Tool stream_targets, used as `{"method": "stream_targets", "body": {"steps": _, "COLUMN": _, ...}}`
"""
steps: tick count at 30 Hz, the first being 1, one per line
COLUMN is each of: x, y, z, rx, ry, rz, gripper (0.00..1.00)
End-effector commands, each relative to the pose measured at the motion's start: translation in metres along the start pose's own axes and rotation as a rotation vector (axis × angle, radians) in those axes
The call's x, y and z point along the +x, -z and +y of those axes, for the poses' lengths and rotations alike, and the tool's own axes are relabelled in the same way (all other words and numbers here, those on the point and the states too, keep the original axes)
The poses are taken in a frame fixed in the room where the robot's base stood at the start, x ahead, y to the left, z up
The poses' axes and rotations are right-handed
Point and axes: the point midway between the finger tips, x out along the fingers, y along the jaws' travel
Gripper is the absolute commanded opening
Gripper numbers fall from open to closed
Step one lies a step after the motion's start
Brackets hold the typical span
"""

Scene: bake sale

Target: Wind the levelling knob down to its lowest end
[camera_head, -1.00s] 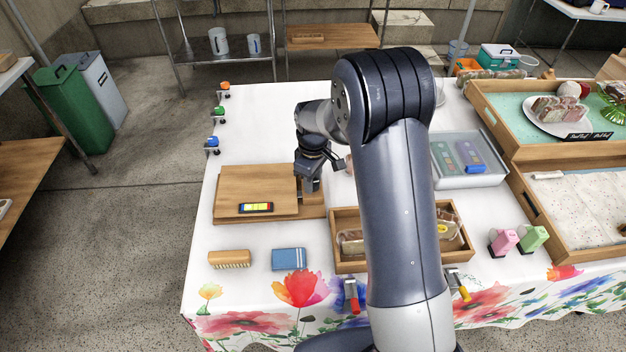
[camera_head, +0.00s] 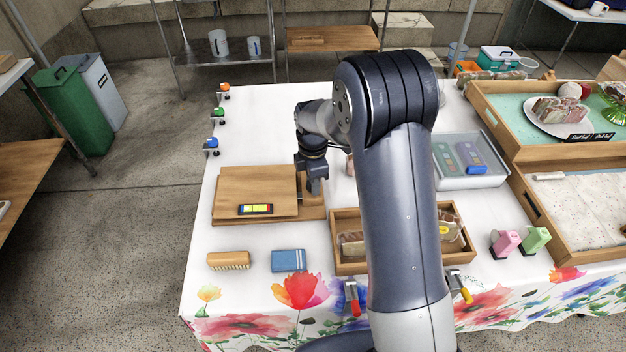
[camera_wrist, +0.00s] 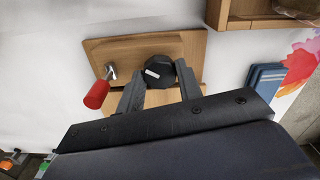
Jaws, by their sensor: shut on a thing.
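The levelling knob (camera_wrist: 158,68) is black and faceted with a white mark, and stands on a wooden base (camera_wrist: 120,50) in the wrist view. My gripper (camera_wrist: 160,80) is shut on it, with one finger on each side. In the head view my gripper (camera_head: 316,188) points down at the right end of the wooden levelling board (camera_head: 240,185) and hides the knob. A level gauge (camera_head: 255,209) with a yellow middle and dark ends lies near the board's front edge. How far the knob is wound cannot be told.
A red-handled metal lever (camera_wrist: 97,94) stands beside the knob. A wooden crate (camera_head: 340,262) with wrapped goods is in front right of the board. A brush (camera_head: 229,260) and a blue cloth-like block (camera_head: 288,260) lie in front.

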Motion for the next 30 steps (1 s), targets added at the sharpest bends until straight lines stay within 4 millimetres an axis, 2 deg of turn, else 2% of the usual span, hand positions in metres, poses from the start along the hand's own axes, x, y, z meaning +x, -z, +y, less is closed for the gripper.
{"method": "stream_targets", "body": {"steps": 20, "x": -0.0011, "y": 0.0, "z": 0.0009, "rx": -0.069, "ry": -0.003, "rz": 0.0, "gripper": 0.11}}
{"method": "stream_targets", "body": {"steps": 21, "x": -0.0011, "y": 0.0, "z": 0.0009, "rx": -0.069, "ry": -0.003, "rz": -0.001, "gripper": 0.35}}
{"method": "stream_targets", "body": {"steps": 28, "x": -0.0006, "y": 0.0, "z": 0.0005, "rx": -0.068, "ry": -0.002, "rz": 0.0, "gripper": 0.54}}
{"method": "stream_targets", "body": {"steps": 30, "x": -0.0005, "y": 0.0, "z": 0.0004, "rx": -0.068, "ry": -0.001, "rz": 0.0, "gripper": 0.56}}
